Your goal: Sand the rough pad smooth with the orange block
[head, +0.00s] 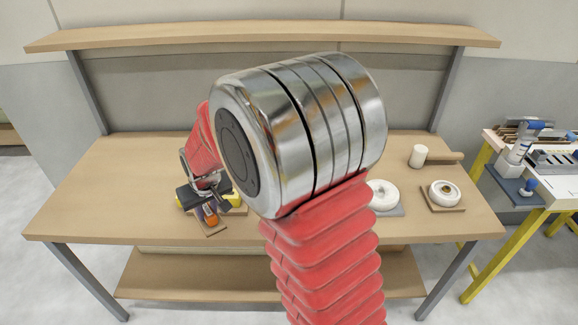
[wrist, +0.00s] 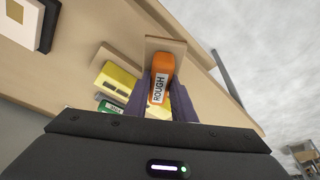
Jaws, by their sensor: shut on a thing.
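The orange block (wrist: 160,82), with a white label reading ROUGH, is between the two purple fingers of my gripper (wrist: 164,98) in the wrist view. My gripper is shut on it. In the head view the orange block (head: 210,215) shows small below my gripper (head: 207,204), left of centre at the bench's front part. A small brown board (wrist: 178,45) lies just beyond the block; I cannot tell whether they touch. At the wrist view's top left is a white-topped piece with a tan square (wrist: 15,12) on a dark base. I cannot tell for sure which thing is the rough pad.
A yellow block (wrist: 120,76) and a green labelled block (wrist: 110,106) are beside the orange one. On the bench (head: 125,180), a white cylinder (head: 418,155) and round white pieces (head: 445,192) stand right. My arm hides the middle. A yellow-framed trolley (head: 487,255) is at far right.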

